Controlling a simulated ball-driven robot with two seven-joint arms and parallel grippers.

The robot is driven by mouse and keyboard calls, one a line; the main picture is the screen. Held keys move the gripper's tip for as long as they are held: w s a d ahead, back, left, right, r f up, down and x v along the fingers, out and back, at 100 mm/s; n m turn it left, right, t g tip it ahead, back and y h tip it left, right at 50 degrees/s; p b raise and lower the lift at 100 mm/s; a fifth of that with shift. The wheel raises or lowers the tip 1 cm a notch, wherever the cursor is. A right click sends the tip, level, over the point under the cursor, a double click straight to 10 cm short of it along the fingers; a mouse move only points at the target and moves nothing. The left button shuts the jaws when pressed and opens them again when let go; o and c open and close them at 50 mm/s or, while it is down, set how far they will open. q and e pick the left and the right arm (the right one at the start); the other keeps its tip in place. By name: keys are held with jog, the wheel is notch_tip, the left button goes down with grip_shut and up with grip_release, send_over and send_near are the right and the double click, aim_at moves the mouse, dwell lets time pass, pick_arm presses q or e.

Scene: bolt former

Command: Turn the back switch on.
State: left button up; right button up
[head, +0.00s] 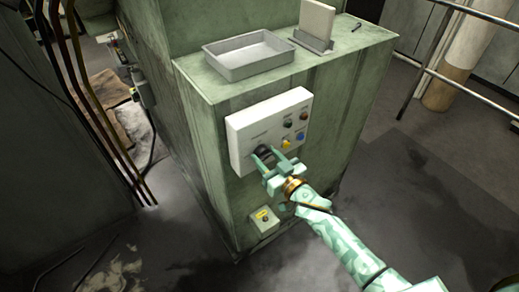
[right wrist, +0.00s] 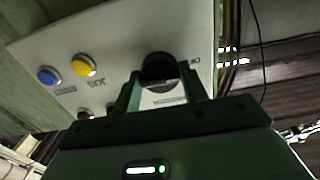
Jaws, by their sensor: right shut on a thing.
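A white control panel (head: 240,133) is fixed to the front of the green machine. A round black switch knob (head: 264,152) sits on its lower left part. My right gripper (head: 268,160) is at the panel, shut on this knob with a finger on each side. The knob also shows between the fingers in the right wrist view (right wrist: 158,68); its lower part is hidden and its turned position cannot be told. My left gripper is not in view.
The panel also carries a yellow button (head: 286,143), a blue button (head: 299,135) and small dark and red ones. Below is a small box (head: 264,222) with a yellow label. A grey tray (head: 250,72) stands on the machine top. A railing (head: 430,60) is at right.

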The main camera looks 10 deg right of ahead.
jog(key=m+p, duration=0.2)
jog(key=m, duration=0.1)
jog(key=shift+r+m, duration=0.2)
jog(key=shift+m, duration=0.1)
jog(key=shift+f+m+p, duration=0.2)
jog(key=shift+m+p, duration=0.4)
jog(key=shift+m, duration=0.4)
jog(key=shift+r+m+p, duration=0.15)
jog(key=shift+m+p, duration=0.55)
jog(key=shift+m, duration=0.4)
jog(key=m, duration=0.3)
jog(key=shift+p, duration=0.4)
jog(key=o, duration=1.2)
jog(key=shift+f, duration=0.2)
jog(key=p+v, duration=0.3)
jog(key=v, duration=0.5)
jog(key=shift+r+p, duration=0.1)
jog(key=shift+p, duration=0.3)
